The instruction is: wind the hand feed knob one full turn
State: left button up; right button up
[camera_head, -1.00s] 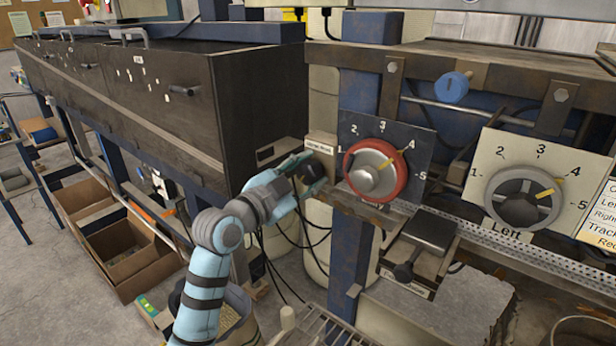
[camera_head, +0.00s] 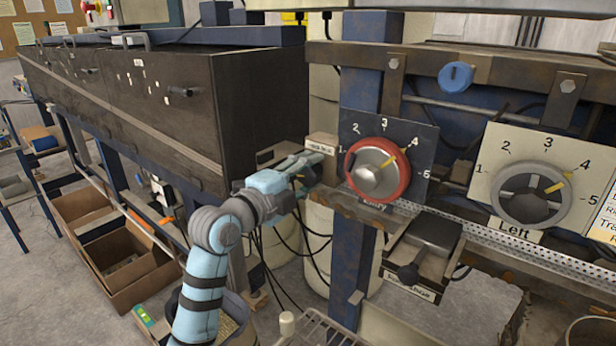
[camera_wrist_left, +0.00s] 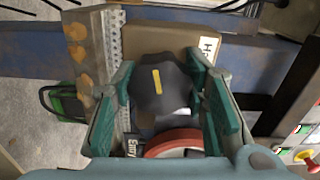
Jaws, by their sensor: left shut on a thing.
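The hand feed knob is black and lobed with a yellow mark. It shows best in the left wrist view (camera_wrist_left: 160,88), between the two teal fingers of my left gripper (camera_wrist_left: 168,105). In the wrist view the yellow mark runs nearly up and down the picture. In the head view my left gripper (camera_head: 308,168) is at the small labelled box (camera_head: 322,144), left of the red-rimmed dial, and mostly hides the knob there. The gripper is shut on the knob. My right gripper is not in view.
The red-rimmed dial (camera_head: 377,170) sits close to the right of my left gripper. A grey dial (camera_head: 528,198) is farther right. A dark pedal-like lever box (camera_head: 425,245) sits below. A large dark cabinet (camera_head: 165,110) stands to the left, with cardboard boxes (camera_head: 115,250) below it.

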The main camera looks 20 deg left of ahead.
pick_arm(q)
jog(key=shift+m, duration=0.3)
jog(key=o, duration=1.2)
jog(key=shift+s, duration=0.1)
jog(key=v, duration=1.2)
jog(key=shift+d+f, duration=0.1)
